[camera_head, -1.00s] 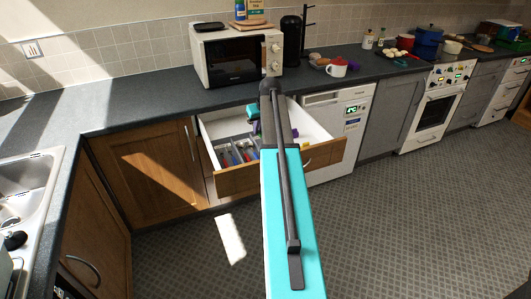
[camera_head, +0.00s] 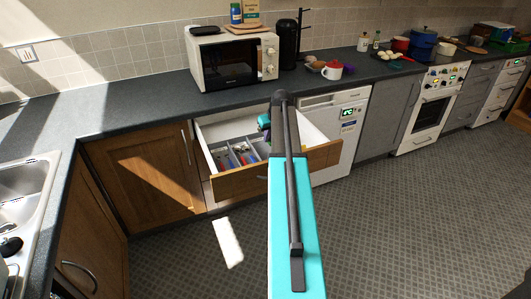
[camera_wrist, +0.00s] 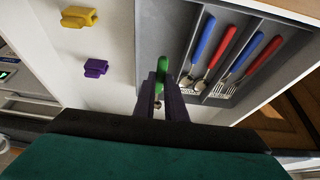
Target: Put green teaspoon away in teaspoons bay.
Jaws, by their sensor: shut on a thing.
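My gripper (camera_wrist: 161,98) is shut on the green teaspoon (camera_wrist: 165,68) in the wrist view. The green handle shows between and above the fingers, and a bit of metal shows lower between them. The teaspoon is over the left part of a grey cutlery tray (camera_wrist: 163,22), left of a bay with blue- and red-handled spoons (camera_wrist: 201,48). I cannot tell whether it touches the tray. In the head view my gripper (camera_head: 263,123) is over the open drawer (camera_head: 240,183), partly hidden by my arm.
Blue- and red-handled forks (camera_wrist: 246,57) lie in the bay right of the spoons. A yellow block (camera_wrist: 79,17) and a purple block (camera_wrist: 95,68) lie on the white drawer floor to the left. The microwave (camera_head: 232,60) stands on the worktop above the drawer.

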